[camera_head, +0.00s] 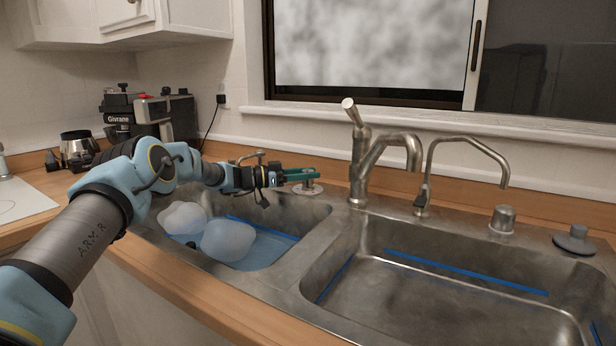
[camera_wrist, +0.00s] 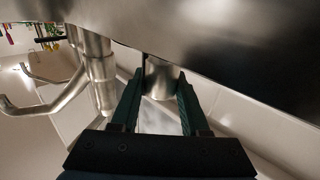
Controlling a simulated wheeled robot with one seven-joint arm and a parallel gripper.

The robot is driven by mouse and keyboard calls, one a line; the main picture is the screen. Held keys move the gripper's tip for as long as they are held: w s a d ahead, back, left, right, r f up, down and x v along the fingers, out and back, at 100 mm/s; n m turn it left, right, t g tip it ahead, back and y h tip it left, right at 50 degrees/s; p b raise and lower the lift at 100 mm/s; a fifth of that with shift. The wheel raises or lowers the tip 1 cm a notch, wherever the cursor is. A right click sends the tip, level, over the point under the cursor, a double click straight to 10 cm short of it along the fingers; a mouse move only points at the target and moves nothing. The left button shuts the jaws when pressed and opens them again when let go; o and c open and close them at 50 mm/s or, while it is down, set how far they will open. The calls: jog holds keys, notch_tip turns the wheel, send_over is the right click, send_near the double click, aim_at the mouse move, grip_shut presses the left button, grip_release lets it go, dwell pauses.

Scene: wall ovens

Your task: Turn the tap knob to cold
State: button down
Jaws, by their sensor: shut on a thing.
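The main tap (camera_head: 366,155) stands behind the sink divider, with its lever handle (camera_head: 353,112) tilted up and to the left. My gripper (camera_head: 308,174) is low at the back edge of the left basin, left of the tap and apart from its handle. Its green fingers are closed around a short metal cylinder (camera_wrist: 160,76) in the wrist view. In the head view a small round metal piece (camera_head: 308,189) sits on the sink rim under the fingers. The tap (camera_wrist: 100,70) also shows at the left of the wrist view.
A slim second tap (camera_head: 424,190), a metal cap (camera_head: 503,218) and a grey stopper (camera_head: 575,240) stand to the right. The left basin holds pale rounded dishes (camera_head: 228,240). The right basin (camera_head: 430,300) looks empty. A coffee machine (camera_head: 150,115) is at the back left.

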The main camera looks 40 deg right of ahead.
jog(key=shift+c, duration=2)
grip_release()
jog(key=b+v, duration=0.2)
jog(key=v, duration=0.9)
jog(key=shift+r, duration=0.1)
